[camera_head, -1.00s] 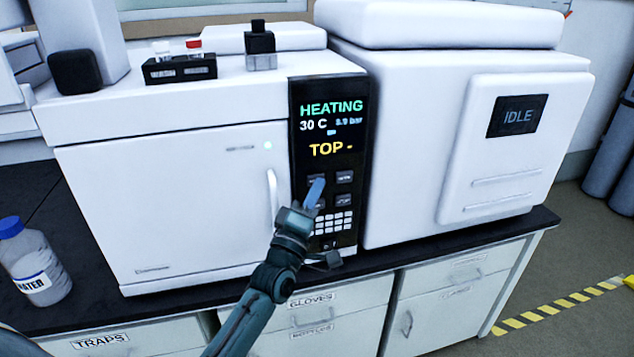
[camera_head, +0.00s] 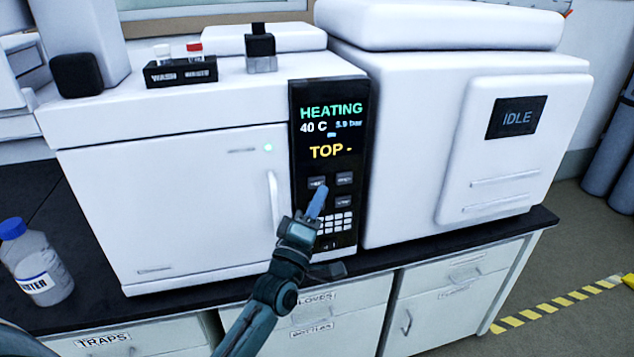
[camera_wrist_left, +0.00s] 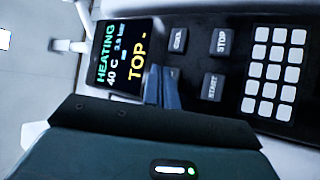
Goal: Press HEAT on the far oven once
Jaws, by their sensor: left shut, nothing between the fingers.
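The white oven (camera_head: 180,190) has a black control panel (camera_head: 355,95); its screen reads HEATING, 40 C, 5.9 bar and TOP -. The HEAT button (camera_head: 317,182) is the upper left of the panel's keys; its small label is blurred. My left gripper (camera_head: 317,198) is shut and empty, its blue fingertips just below and in front of HEAT. In the left wrist view the fingers (camera_wrist_left: 163,87) cover the HEAT spot, while COOL (camera_wrist_left: 178,39), STOP (camera_wrist_left: 221,41) and START (camera_wrist_left: 212,86) show clear. Contact cannot be told. My right gripper is not in view.
A white unit (camera_head: 410,150) with an IDLE screen (camera_head: 517,117) adjoins the oven on the right. A water bottle (camera_head: 40,275) stands on the dark bench at the left. A black vial rack (camera_head: 180,72) sits on the oven. A number keypad lies below the keys.

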